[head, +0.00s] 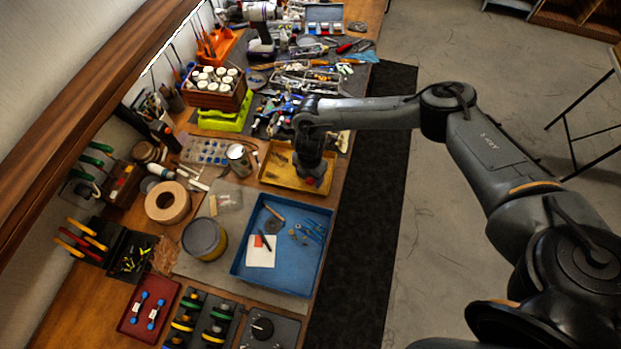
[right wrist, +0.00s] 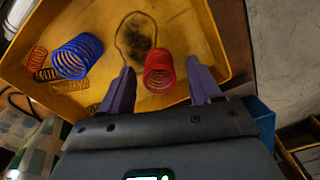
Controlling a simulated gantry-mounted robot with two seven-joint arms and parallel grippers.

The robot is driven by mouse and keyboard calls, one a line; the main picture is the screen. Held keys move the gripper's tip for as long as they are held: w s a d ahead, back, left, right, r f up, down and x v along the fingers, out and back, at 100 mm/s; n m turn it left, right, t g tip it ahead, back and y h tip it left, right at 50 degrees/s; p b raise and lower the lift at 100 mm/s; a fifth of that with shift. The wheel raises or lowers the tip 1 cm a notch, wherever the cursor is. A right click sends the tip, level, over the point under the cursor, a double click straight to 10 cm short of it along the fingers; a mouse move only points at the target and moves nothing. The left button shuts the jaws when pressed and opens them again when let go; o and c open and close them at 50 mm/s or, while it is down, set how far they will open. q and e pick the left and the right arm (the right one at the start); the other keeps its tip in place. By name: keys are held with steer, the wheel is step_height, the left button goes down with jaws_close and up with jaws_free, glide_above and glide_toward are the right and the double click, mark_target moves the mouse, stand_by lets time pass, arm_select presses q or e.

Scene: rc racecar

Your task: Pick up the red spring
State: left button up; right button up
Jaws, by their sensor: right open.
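The red spring (right wrist: 159,73) lies in the yellow tray (right wrist: 185,18), near a dark stain on the tray's floor. My right gripper (right wrist: 162,80) is open, with one finger on each side of the red spring in the right wrist view. Neither finger clearly touches it. In the head view the right gripper (head: 311,176) is over the yellow tray (head: 269,172), and only a small bit of red shows below it. A blue spring (right wrist: 77,57) lies to the left, with orange and dark springs (right wrist: 44,70) beside it. My left gripper is not in view.
A blue tray (head: 240,268) with tools and a white card stands in front of the yellow tray. A metal can (head: 239,160) stands to the left. Tools and a wooden box of paint jars (head: 216,88) crowd the bench behind.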

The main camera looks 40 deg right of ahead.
steer(key=c, duration=1.1)
steer(key=shift+o, duration=0.2)
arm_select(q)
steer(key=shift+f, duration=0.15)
arm_select(e)
steer(key=shift+r, duration=0.2)
